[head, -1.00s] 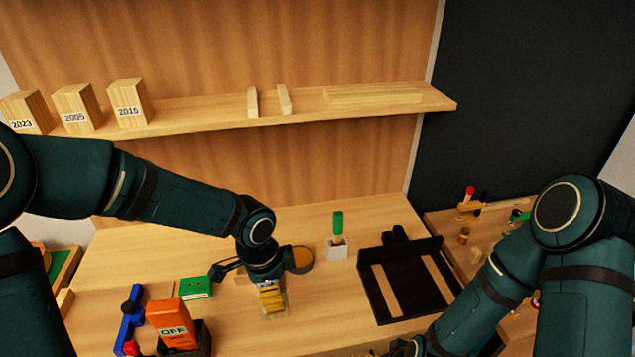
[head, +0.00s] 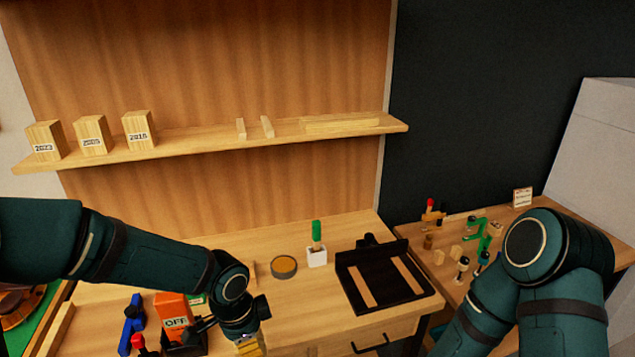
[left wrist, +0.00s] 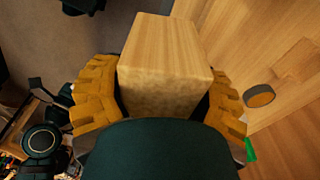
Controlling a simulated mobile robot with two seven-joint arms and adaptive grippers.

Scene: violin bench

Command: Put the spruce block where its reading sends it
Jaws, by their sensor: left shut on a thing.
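The spruce block (left wrist: 165,65), pale with straight grain, fills the middle of the left wrist view. My left gripper (head: 249,346) is shut on it, with yellow ridged pads on both sides of the block. In the head view the gripper is low, at the bottom edge by the bench's front, and the block is mostly hidden or cut off. An orange meter (head: 173,311) with a label reading OFF stands in a dark holder at the front left. My right gripper is below the head view.
Three dated blocks (head: 92,135) and several thin strips rest on the shelf (head: 200,140). A side table (head: 470,240) holds small tools.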

